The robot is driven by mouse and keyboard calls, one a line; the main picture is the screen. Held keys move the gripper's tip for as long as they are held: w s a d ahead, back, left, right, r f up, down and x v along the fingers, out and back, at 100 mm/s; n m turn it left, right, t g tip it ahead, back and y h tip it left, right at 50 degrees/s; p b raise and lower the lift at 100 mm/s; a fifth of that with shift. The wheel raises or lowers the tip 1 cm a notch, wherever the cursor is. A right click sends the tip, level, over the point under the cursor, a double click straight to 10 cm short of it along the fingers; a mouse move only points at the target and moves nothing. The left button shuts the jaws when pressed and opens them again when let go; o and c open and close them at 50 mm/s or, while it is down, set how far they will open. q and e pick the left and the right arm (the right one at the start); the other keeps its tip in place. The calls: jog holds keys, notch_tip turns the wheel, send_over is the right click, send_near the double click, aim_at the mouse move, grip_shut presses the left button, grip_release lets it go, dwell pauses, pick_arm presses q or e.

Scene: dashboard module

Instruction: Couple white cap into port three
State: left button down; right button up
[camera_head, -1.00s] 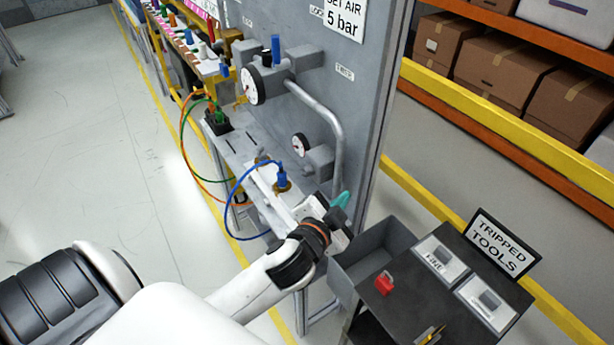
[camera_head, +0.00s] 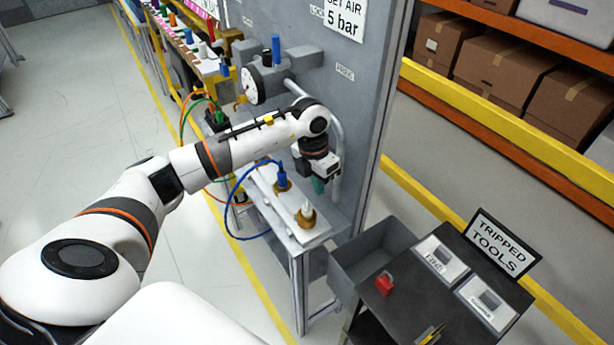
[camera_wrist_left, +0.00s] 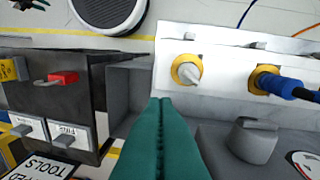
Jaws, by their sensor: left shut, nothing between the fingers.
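The white cap (camera_head: 307,209) stands in a brass-coloured port ring (camera_head: 306,220) at the near end of the white bench panel. In the left wrist view the white cap (camera_wrist_left: 190,73) sits inside its yellow ring, apart from my fingers. My left gripper (camera_head: 319,190) has teal fingers pointing down, behind the cap and near the grey wall panel. In the wrist view the left fingers (camera_wrist_left: 160,102) are pressed together with nothing between them. How deep the cap sits cannot be told. My right gripper is not in view.
A blue plug (camera_head: 282,178) with a blue hose (camera_head: 229,205) fills the neighbouring ring. A grey knob (camera_wrist_left: 253,139) is near the fingers. A grey bin (camera_head: 372,250) and a black cart with a red padlock-like item (camera_head: 384,284) stand at the right.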

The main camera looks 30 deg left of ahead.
aim_at(307, 202)
pick_arm(q)
jog(key=a, duration=0.1)
jog(key=a+y, duration=0.1)
jog(key=a, duration=0.1)
jog(key=shift+s+r, duration=0.1)
jog(key=shift+r, duration=0.2)
jog(key=shift+a+f, duration=0.15)
jog(key=shift+f+b, duration=1.9)
jog(key=shift+f, duration=0.95)
